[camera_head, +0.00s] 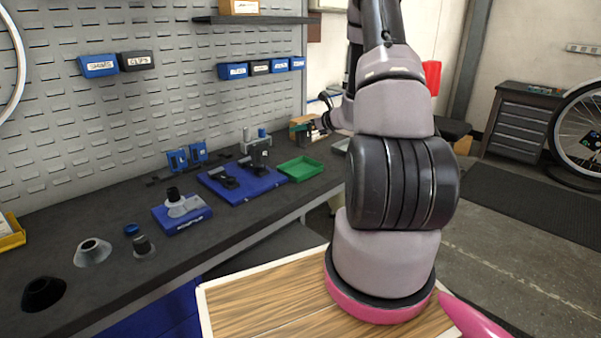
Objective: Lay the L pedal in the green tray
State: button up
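The green tray (301,168) sits on the dark workbench and looks empty. Left of it, a blue mat (241,190) holds a low black part (224,178) and a taller black part (259,155). I cannot tell which part is the L pedal, as no L mark is legible. My arm rises at centre right. What seems to be its far end, my gripper (325,107), shows small and dark beyond the tray, partly hidden by my arm. Its fingers are not clear.
A blue block with a grey and black part (182,212) stands left of the mat. Grey and black cones (92,252) and a small blue-capped part (140,240) stand farther left. A cardboard box (301,124) is behind the tray. The bench front is mostly clear.

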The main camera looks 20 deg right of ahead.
aim_at(307, 140)
jog(key=f, duration=0.5)
jog(key=shift+d+f, duration=0.25)
jog(key=shift+d, duration=0.1)
jog(key=shift+f, duration=2.4)
